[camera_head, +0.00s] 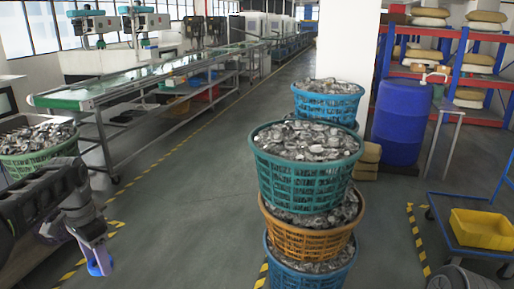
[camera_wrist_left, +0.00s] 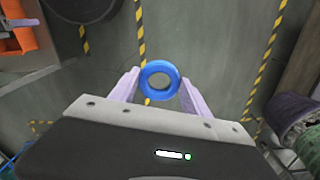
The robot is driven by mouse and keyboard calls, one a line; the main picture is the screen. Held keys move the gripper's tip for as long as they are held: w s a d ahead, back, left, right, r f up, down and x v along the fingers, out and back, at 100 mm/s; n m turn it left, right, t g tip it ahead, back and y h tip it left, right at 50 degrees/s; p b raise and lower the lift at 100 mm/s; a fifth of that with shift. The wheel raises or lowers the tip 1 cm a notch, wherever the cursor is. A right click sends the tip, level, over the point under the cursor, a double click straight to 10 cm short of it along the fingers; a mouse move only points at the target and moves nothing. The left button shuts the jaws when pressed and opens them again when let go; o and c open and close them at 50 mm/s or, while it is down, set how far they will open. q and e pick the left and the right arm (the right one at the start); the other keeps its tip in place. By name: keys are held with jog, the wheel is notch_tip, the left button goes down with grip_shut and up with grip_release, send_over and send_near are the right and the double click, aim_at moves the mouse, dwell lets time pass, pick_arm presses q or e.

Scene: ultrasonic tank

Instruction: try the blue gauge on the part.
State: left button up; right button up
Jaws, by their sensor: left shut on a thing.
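The blue gauge is a ring (camera_wrist_left: 144,78), held between the two pale fingers of my left gripper (camera_wrist_left: 160,90) in the left wrist view. In the head view, my left gripper (camera_head: 97,258) is at the lower left, pointing down, with a bit of the blue gauge (camera_head: 105,264) showing at its tips. The gauge is in the air over the floor and touches nothing else. Through its hole I see only floor. Many grey metal parts (camera_head: 305,140) fill the green basket (camera_head: 305,185); I cannot tell a single part for the gauge. My right gripper is out of view.
The green basket tops a stack with an orange basket (camera_head: 305,240) and a blue one (camera_head: 310,275). Another green basket of parts (camera_head: 38,165) stands at the left. A conveyor (camera_head: 150,82) runs behind. A blue barrel (camera_head: 400,122) and a yellow bin (camera_head: 482,230) are right. The middle floor is clear.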

pick_arm(q)
jog(key=w+d+f+n, duration=0.1)
jog(key=d+f+n, duration=0.1)
jog(key=d, duration=0.9)
jog(key=d+f+n, duration=0.2)
jog(key=d+n, duration=0.1)
jog(key=d, duration=0.9)
jog(key=shift+w+d+f, duration=0.25)
jog(key=shift+w+d, duration=0.05)
jog(key=shift+w, duration=0.05)
jog(key=shift+w, duration=0.1)
